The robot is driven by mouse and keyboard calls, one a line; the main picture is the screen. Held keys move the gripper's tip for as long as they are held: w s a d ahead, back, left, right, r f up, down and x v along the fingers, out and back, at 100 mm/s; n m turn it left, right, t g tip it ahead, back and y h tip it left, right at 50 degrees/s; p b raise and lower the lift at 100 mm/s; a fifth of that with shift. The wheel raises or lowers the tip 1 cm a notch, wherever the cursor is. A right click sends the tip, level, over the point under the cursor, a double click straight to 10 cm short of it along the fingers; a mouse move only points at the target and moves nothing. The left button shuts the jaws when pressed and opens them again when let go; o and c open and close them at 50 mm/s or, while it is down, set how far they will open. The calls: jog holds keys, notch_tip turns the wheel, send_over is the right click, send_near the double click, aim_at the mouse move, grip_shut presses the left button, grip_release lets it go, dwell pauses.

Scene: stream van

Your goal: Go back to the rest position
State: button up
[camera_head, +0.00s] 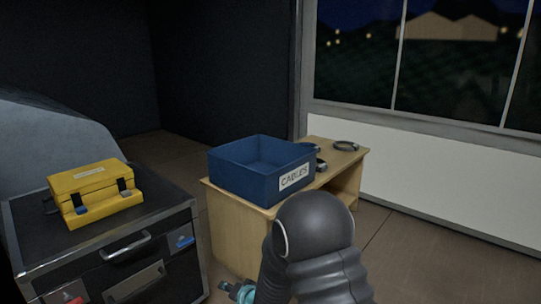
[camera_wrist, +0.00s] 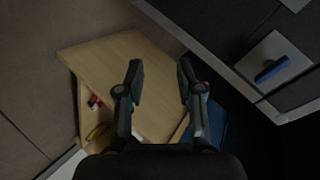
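My gripper (camera_wrist: 161,72) is open and empty in the wrist view, its two dark fingers spread apart. In the head view my dark arm rises at the bottom middle, in front of the wooden table (camera_head: 231,228).
A yellow toolbox (camera_head: 95,190) sits on a black case (camera_head: 165,215) at left. Brown floor (camera_head: 420,247) is clear at right.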

jog(key=s+d+r+n+g+h+p, duration=0.1)
jog(key=s+d+r+n+g+h, duration=0.3)
jog(key=s+d, duration=0.4)
jog(key=s+d+r+n+g+h+p, duration=0.1)
jog(key=s+d+r+h, duration=0.3)
jog(key=d, duration=0.6)
jog(key=s+d+r+p, duration=0.3)
jog(key=s+d+r, duration=0.2)
jog(key=s+r, duration=0.5)
jog(key=s+d+r+m+t+p, duration=0.1)
jog(key=s+d+r+p, duration=0.2)
jog(key=s+d+r, duration=0.3)
jog(key=v, duration=1.1)
jog(key=shift+r, duration=0.1)
